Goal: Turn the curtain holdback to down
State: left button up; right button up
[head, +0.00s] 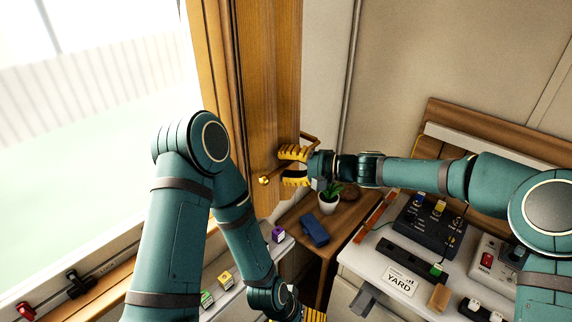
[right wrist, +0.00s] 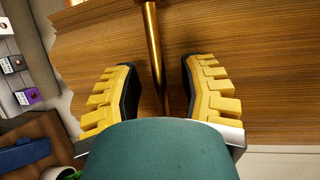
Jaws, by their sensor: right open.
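The curtain holdback (head: 273,176) is a thin brass rod with a round knob, mounted on the brown wooden panel beside the window. My right gripper (head: 290,166) reaches it from the right, with its yellow fingers open above and below the rod. In the right wrist view, the brass rod (right wrist: 153,45) runs between the two spread fingers, with gaps on both sides. Part of the rod is hidden behind the gripper. My left gripper (head: 313,315) shows only as yellow finger tips at the bottom edge, and its opening cannot be made out.
A white desk with a dark control box (head: 428,224) and a YARD sign (head: 401,281) is at right. Small coloured blocks line the sill ledge.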

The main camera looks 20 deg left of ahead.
grip_shut()
dwell(0.4)
